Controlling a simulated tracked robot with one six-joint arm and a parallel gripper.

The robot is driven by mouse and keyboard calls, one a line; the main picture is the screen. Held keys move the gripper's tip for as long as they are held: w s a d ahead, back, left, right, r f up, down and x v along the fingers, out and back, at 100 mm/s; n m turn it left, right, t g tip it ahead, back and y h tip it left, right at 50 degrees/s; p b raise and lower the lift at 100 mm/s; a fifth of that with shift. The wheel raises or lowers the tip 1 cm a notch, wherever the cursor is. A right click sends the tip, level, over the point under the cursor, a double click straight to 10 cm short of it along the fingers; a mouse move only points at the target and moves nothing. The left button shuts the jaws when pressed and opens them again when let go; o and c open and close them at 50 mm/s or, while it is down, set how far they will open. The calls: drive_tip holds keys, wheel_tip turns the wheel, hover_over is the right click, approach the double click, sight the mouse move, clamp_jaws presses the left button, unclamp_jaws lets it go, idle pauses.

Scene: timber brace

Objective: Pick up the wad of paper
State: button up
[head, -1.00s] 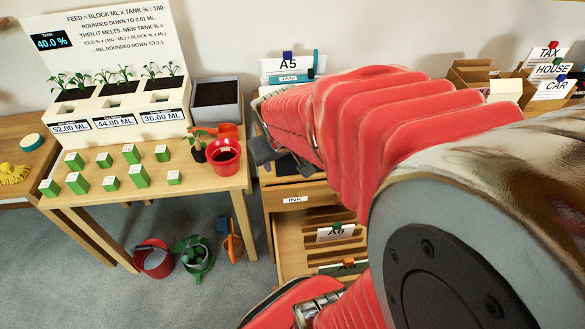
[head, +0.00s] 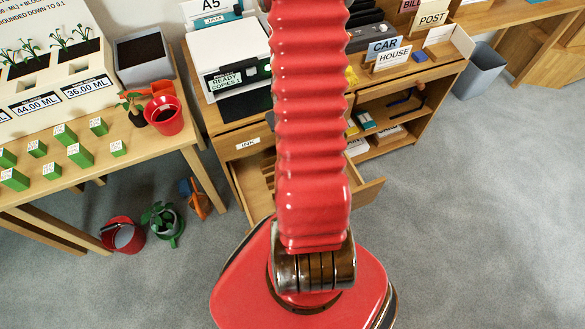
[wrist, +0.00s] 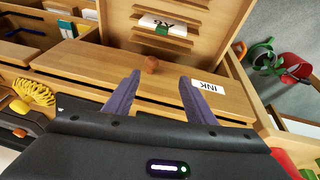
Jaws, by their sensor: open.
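I cannot make out a wad of paper in either view. My gripper (wrist: 160,77) shows in the wrist view with its two dark fingers spread apart and nothing between them. The fingers point toward the cabinet front, near a small round brown knob (wrist: 151,64). In the head view my arm hides the gripper and the middle of the cabinet.
The cabinet's drawer (head: 255,185) stands open below an INK label. A printer (head: 228,62) sits on top. A plant table (head: 140,160) is at left, with a red bucket (head: 122,235) on the floor. A grey bin (head: 480,72) stands at right, beside clear carpet.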

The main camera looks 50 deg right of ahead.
drive_tip(key=s+f, duration=0.4)
drive_tip(key=f, duration=0.4)
drive_tip(key=shift+s+d+f+m+y, duration=0.25)
drive_tip(key=shift+s+d+m+y, duration=0.1)
drive_tip(key=shift+d+m+y, duration=0.1)
drive_tip(key=x, duration=0.8)
drive_tip(key=shift+w+f, duration=0.25)
drive_tip(key=shift+f, duration=0.1)
drive_tip(key=shift+x, duration=2.45)
drive_tip(key=shift+w, duration=0.15)
clamp_jaws()
